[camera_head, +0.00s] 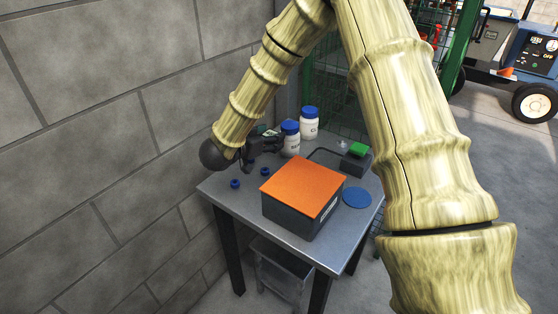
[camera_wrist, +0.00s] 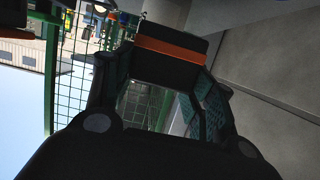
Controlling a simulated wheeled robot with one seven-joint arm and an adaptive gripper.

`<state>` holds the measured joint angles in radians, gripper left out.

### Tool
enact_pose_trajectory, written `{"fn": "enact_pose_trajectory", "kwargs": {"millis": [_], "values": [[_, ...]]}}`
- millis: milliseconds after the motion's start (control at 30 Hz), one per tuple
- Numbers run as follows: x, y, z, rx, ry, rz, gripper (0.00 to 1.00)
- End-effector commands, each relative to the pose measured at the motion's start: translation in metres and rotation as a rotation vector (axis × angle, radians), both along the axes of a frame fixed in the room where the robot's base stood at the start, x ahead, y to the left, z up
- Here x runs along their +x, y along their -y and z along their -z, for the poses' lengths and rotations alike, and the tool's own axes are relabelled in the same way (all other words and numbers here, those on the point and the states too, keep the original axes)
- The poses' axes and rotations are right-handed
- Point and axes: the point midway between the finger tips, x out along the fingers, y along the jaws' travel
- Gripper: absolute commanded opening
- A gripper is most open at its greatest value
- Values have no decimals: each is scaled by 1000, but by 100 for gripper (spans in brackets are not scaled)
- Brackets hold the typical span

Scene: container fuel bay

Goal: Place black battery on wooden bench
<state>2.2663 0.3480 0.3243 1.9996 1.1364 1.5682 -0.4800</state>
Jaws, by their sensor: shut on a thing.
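My gripper (camera_head: 262,145) is at the far left of the metal table, beside the block wall, and looks small and dark in the head view. In the wrist view my gripper (camera_wrist: 163,82) is shut on a black block with an orange band, which I take to be the black battery (camera_wrist: 172,68). The battery sits between the fingertips. In the head view I cannot separate it clearly from the dark gripper. I see no wooden bench in either view.
The metal table (camera_head: 232,207) bears a dark box with an orange top (camera_head: 303,187), two white bottles with blue caps (camera_head: 290,140), small blue pieces (camera_head: 235,184), a blue disc (camera_head: 357,197) and a green-topped device (camera_head: 357,156). A block wall (camera_head: 100,110) stands close at left.

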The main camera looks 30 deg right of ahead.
Motion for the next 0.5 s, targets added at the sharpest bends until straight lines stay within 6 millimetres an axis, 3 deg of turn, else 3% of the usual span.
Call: {"fn": "enact_pose_trajectory", "kwargs": {"millis": [100, 500], "values": [[1, -1, 15, -1, 1, 0, 19], [1, -2, 42, -1, 1, -3, 19]]}}
